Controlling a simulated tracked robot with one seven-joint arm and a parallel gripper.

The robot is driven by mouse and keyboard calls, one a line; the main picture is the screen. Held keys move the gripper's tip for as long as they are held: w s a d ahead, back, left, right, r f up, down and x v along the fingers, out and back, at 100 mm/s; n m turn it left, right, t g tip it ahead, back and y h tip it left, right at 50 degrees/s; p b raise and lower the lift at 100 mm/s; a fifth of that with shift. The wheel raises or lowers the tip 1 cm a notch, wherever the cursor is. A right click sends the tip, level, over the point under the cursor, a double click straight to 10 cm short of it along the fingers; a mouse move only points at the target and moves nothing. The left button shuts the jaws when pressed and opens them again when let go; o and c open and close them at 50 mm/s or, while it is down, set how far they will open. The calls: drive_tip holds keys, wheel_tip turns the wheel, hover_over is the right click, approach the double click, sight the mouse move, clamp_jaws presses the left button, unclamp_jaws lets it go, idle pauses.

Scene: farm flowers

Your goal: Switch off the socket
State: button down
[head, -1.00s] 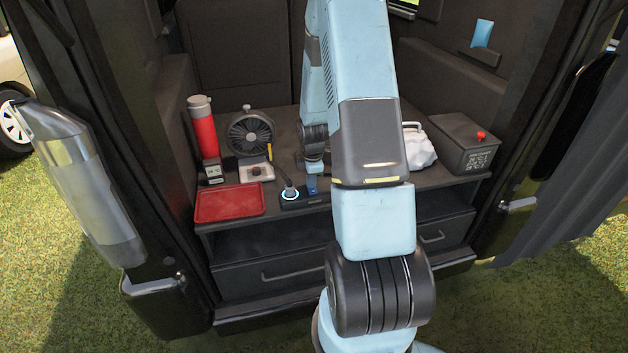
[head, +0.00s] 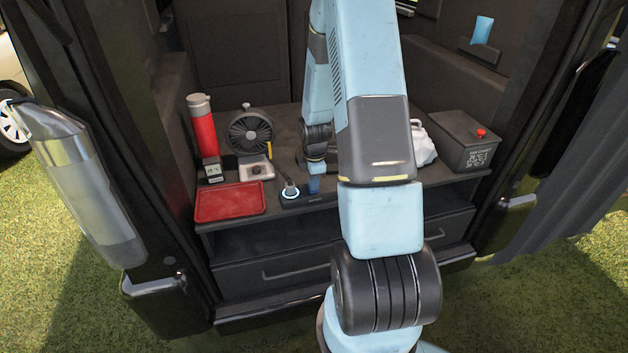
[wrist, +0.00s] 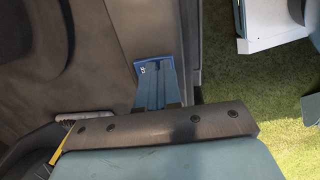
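The socket (head: 318,201) is a low black block at the front of the van's shelf. A ring on its left end glows pale blue, and a dark plug or cable end stands there. My gripper (head: 314,186) points down with its blue tip over the socket's middle, just right of the glowing ring. Whether it touches the socket I cannot tell. The socket is not clearly seen there, and my arm blocks part of the shelf.
A red tray (head: 230,203), a fan (head: 250,133), a small scale-like device (head: 257,171) and a red flask (head: 203,127) stand left of the socket. Van walls flank the shelf.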

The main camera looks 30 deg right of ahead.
drive_tip(key=shift+r, duration=0.6)
wheel_tip(320, 180, up, 13)
drive_tip(key=shift+s+f, duration=0.15)
drive_tip(key=shift+s, duration=0.3)
drive_tip(key=shift+a, duration=0.1)
drive_tip(key=shift+w+d+t, duration=0.25)
drive_tip(key=shift+w+t, duration=0.05)
drive_tip(key=shift+w, duration=0.1)
drive_tip(key=f, duration=0.4)
drive_tip(key=w+f, duration=0.1)
drive_tip(key=f, duration=0.8)
drive_tip(key=shift+w+d+f, duration=0.2)
drive_tip(key=shift+w+f, duration=0.15)
